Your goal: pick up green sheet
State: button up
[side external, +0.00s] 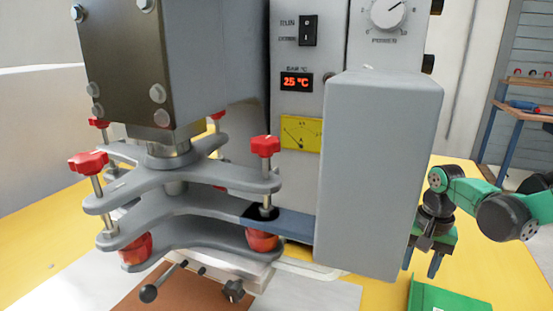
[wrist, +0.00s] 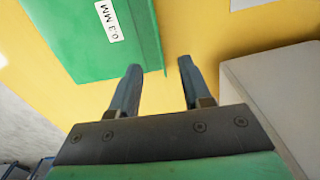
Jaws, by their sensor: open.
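The green sheet (wrist: 75,45) lies flat on the yellow table in the wrist view, at the upper left, with a white label reading 0.3 MM. Its right edge lies near my gripper's left finger. Part of it also shows at the bottom right of the side external view (side external: 448,302), where the frame cuts it off. My gripper (wrist: 158,72) is open with nothing between its two blue-grey fingers. In the side external view my gripper (side external: 421,266) points down behind and above the sheet. The exact height gap cannot be told.
The welding machine (side external: 384,180) stands left of my gripper, with a grey box side close by. Its press plates and red knobs (side external: 265,146) are further left. A white item (wrist: 250,3) lies at the wrist view's top. Yellow table (wrist: 215,40) is bare beside the sheet.

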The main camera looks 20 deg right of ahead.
aim_at(412, 286)
jog(key=shift+f, duration=2.45)
grip_shut()
